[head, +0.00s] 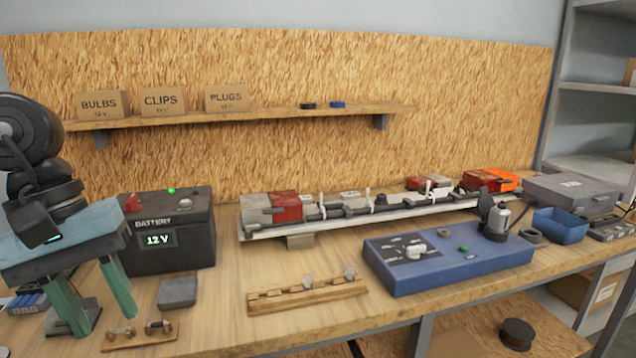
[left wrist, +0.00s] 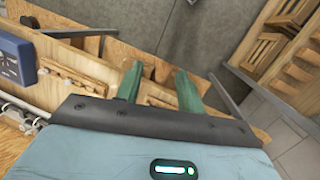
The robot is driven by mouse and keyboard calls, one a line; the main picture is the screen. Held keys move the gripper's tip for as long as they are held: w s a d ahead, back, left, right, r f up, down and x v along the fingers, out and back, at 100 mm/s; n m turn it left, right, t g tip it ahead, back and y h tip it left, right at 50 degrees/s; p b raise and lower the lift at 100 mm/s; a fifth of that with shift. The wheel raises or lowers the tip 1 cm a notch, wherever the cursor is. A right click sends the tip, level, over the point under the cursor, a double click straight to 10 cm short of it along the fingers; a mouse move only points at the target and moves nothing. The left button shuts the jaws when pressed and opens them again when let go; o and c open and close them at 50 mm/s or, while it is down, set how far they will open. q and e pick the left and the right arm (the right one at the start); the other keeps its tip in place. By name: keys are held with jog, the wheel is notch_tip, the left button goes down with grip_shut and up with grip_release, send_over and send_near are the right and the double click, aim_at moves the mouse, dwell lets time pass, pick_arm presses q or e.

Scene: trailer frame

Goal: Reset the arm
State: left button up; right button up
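My left gripper (head: 104,322) is at the left of the bench in the head view, pointing down in front of the battery. Its two green fingers are spread apart with nothing between them. In the left wrist view the fingers (left wrist: 158,70) also stand apart and empty, with the bench and floor behind them. My right gripper is in neither view.
A black 12 V battery (head: 170,232) stands close behind my left gripper. Small wooden racks (head: 308,296) (head: 140,338) and a grey block (head: 177,292) lie nearby. A blue tester box (head: 447,262), trailer light bar (head: 350,212) and blue bin (head: 560,226) stand further right.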

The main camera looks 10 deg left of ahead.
pick_arm(q)
jog(key=w+a+f+n+t+h+p, duration=0.2)
jog(key=f+n+t+h, duration=0.5)
jog(key=n, duration=0.7)
jog(key=w+a+f+n+t+h+p, duration=0.25)
jog(key=f+n+t, duration=0.25)
jog(key=f+n, duration=0.7)
jog(key=s+f+n+t+y, duration=0.25)
jog(key=f+n+y, duration=0.2)
jog(key=n, duration=0.55)
jog(key=s+f+n+t+y, duration=0.1)
jog(key=s+f+n+y, duration=0.25)
jog(key=f+n, duration=0.45)
jog(key=s+d+f+n+g+y+p, duration=0.1)
jog(key=s+d+f+n+g, duration=0.2)
jog(key=s+d+f+n, duration=0.3)
jog(key=s+d+f+n+g+y+p, duration=0.1)
jog(key=s+d+f+n+g, duration=0.2)
jog(key=s+d+f+n, duration=0.4)
jog(key=s+d+n, duration=0.1)
jog(key=s+n, duration=0.2)
jog(key=n, duration=0.2)
jog(key=shift+s+d+n, duration=0.3)
jog(key=shift+s, duration=0.1)
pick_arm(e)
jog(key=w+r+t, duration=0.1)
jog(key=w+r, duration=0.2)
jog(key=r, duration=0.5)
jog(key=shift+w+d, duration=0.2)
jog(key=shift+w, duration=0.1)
